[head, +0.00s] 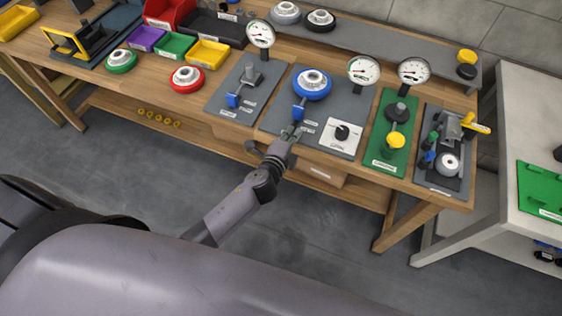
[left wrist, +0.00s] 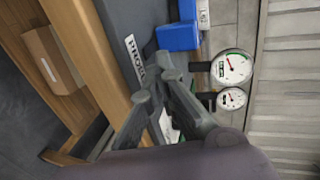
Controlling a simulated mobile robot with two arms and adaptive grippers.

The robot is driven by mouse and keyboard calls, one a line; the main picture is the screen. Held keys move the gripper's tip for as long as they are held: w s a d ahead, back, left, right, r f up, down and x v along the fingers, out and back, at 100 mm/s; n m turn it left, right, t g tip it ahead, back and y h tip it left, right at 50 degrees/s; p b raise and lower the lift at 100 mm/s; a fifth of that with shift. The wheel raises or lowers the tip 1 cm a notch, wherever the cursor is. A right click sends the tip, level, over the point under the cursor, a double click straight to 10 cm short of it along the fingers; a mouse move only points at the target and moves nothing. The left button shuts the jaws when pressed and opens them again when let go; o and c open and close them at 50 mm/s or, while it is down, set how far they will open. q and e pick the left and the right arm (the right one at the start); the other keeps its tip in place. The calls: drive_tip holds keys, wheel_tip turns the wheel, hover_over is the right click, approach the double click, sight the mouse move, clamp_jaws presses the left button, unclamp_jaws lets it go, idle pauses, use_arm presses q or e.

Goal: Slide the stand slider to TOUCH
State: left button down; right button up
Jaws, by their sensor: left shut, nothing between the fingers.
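A grey stand mat (head: 273,121) on the wooden bench carries a blue ring-shaped part (head: 312,84) with a dial gauge (head: 363,70) beside it. A blue slider block (head: 298,113) sits at the front left of this mat. It seems to be the blue block (left wrist: 178,36) in the left wrist view, near a label starting "PROBE" (left wrist: 135,57). The word TOUCH is not legible. My left gripper (head: 291,131) is shut and empty just in front of the block, apparently apart from it; its fingers also show in the left wrist view (left wrist: 165,66). My right gripper is not in view.
Left of it is another stand with a blue block (head: 232,100) and gauge (head: 260,34). To the right are a white knob box (head: 340,138), a green stand (head: 382,160) and a grey fixture (head: 440,178). Bins and rings fill the bench's left. The floor in front is clear.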

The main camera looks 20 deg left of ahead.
use_arm(q)
drive_tip(key=b+v, duration=0.1)
drive_tip(key=v, duration=0.8)
drive_tip(key=s+a+f+n+g, duration=0.2)
drive_tip(key=s+f, duration=0.2)
drive_tip(key=f, duration=0.5)
drive_tip(key=s+a+f+n+g, duration=0.1)
drive_tip(key=s+f+n+g, duration=0.25)
drive_tip(key=f, duration=0.55)
drive_tip(key=s+a+f+n+g, duration=0.1)
drive_tip(key=s+a+f+g, duration=0.1)
drive_tip(key=s+f, duration=0.5)
drive_tip(key=s+a+f+n+g, duration=0.1)
drive_tip(key=s+f+n+g, duration=0.2)
drive_tip(key=s+f, duration=0.5)
drive_tip(key=s+a+f+n+g, duration=0.1)
drive_tip(key=s+f+n+g, duration=0.2)
drive_tip(key=s, duration=1.2)
wheel_tip(320, 180, down, 6)
drive_tip(key=n, duration=0.3)
drive_tip(key=shift+s+a+y, duration=0.3)
drive_tip(key=shift+s+a, duration=0.1)
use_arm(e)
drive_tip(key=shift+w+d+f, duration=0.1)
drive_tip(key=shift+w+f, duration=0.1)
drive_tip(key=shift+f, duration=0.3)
